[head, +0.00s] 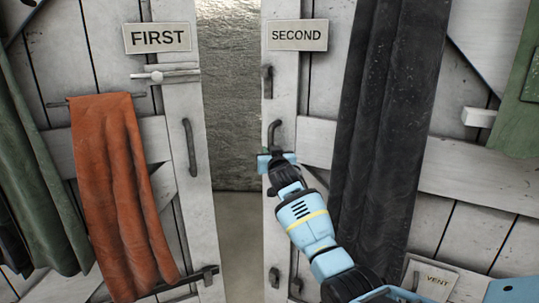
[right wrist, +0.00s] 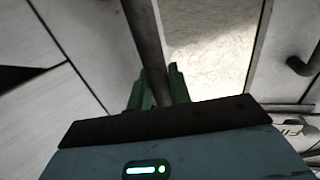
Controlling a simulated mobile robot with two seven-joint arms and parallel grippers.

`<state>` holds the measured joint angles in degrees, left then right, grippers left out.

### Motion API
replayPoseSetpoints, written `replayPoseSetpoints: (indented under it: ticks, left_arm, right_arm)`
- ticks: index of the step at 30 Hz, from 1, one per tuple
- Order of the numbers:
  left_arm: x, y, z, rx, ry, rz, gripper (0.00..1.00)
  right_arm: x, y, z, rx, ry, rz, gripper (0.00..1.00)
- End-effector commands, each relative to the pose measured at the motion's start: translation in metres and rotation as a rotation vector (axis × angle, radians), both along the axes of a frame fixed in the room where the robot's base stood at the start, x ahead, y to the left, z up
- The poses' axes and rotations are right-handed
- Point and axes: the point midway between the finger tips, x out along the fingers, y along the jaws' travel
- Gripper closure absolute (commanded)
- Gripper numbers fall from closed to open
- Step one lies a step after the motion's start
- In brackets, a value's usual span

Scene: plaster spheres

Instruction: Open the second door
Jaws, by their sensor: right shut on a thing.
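The second door (head: 315,95) is white planked wood with a sign reading SECOND (head: 297,35). Its dark upright bar handle (head: 273,130) is near its left edge. My right gripper (head: 276,158) is at the lower part of this handle. In the right wrist view, the green fingers of the right gripper (right wrist: 158,92) stand on either side of the dark handle bar (right wrist: 148,45), shut on it. A gap separates the second door's left edge from the first door. My left gripper is not in view.
The first door (head: 181,95), with its own handle (head: 189,147) and an orange cloth (head: 112,185), stands left. A dark cloth (head: 385,110) hangs on the second door, right of my gripper. A rough grey wall (head: 230,100) shows through the gap.

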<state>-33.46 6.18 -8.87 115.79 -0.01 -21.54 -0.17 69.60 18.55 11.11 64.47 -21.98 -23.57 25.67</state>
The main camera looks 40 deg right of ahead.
Motion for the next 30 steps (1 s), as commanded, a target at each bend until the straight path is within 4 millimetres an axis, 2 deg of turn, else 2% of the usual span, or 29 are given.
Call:
replayPoseSetpoints:
  ticks: [3, 4, 8, 20, 30]
  left_arm:
    - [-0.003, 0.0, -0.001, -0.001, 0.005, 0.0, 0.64]
    - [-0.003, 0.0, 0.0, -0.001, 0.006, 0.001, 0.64]
    - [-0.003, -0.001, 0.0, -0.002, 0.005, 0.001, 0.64]
    - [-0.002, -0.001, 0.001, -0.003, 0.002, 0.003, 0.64]
    - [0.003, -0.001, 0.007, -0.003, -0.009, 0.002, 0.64]
  right_arm:
    - [0.0, 0.0, -0.004, 0.005, 0.009, -0.002, 1.0]
    - [0.0, 0.0, -0.004, 0.004, 0.008, -0.002, 0.78]
    - [0.0, -0.001, -0.002, 0.003, 0.005, -0.002, 0.61]
    - [-0.004, 0.002, 0.001, 0.001, 0.0, -0.001, 0.61]
    - [-0.036, 0.02, 0.0, 0.002, -0.001, 0.0, 0.61]
